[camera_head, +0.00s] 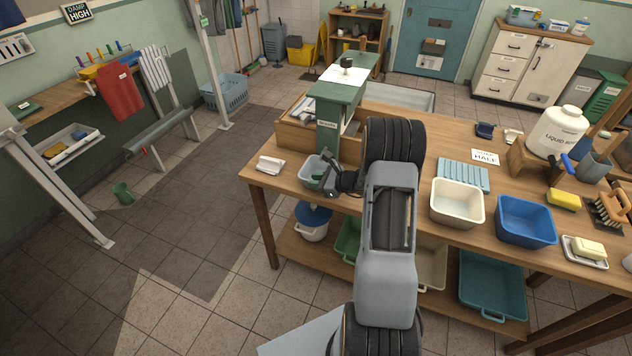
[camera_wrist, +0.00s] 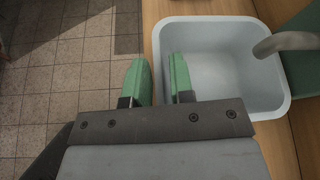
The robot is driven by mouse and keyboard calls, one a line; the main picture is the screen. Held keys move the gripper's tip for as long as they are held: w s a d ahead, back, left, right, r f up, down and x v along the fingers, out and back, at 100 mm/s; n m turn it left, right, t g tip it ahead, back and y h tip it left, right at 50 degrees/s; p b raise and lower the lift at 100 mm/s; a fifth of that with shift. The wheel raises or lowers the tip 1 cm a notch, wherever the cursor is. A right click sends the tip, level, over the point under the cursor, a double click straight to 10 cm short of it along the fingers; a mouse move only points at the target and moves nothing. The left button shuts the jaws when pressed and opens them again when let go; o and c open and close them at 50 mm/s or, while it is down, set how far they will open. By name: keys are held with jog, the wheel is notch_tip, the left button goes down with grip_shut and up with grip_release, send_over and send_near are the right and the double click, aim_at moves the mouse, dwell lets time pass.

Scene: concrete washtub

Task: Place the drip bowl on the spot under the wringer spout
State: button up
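The drip bowl, a pale blue-grey tub (camera_head: 312,171), is at the front of the wooden bench beside the green wringer (camera_head: 333,125). It fills much of the wrist view (camera_wrist: 225,80). My gripper (camera_head: 329,186) is at the bowl's near side in the head view. In the wrist view, its green-padded fingers (camera_wrist: 158,78) straddle the bowl's left wall, one outside and one inside, close together on the rim. The grey spout (camera_wrist: 288,42) reaches over the bowl's right part. The spot under the spout is not visible, and whether the bowl touches the bench is unclear.
A folded white cloth (camera_head: 270,165) lies left of the bowl near the bench edge. A wooden box (camera_head: 298,137) stands behind it. A cream tub (camera_head: 456,204), a blue tub (camera_head: 526,222) and a ribbed blue board (camera_head: 463,175) are on the right. Floor shows left of the bench.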

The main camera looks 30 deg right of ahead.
jog(key=shift+o, duration=0.4)
jog(key=shift+r, duration=0.1)
jog(key=shift+d+r, duration=0.1)
jog(key=shift+r, duration=0.05)
jog(key=v, duration=1.1)
jog(key=s+a+r+n+g+h, duration=0.1)
jog(key=s+a+r+n+g, duration=0.3)
jog(key=a+n, duration=0.35)
jog(key=s+a+r+n+g+h, duration=0.1)
jog(key=s+a+r+n+g, duration=0.3)
jog(key=a+n, duration=0.4)
jog(key=s+a+r+n+h, duration=0.2)
jog(key=s+n+h, duration=0.1)
jog(key=s+n, duration=0.1)
jog(key=s+a+r+n+t+h, duration=0.1)
jog(key=s+a+r+n+h, duration=0.1)
jog(key=s+n, duration=0.3)
jog(key=shift+s+r+n+h+b, duration=0.25)
jog(key=shift+r+n+h+b, duration=0.3)
jog(key=shift+n, duration=0.3)
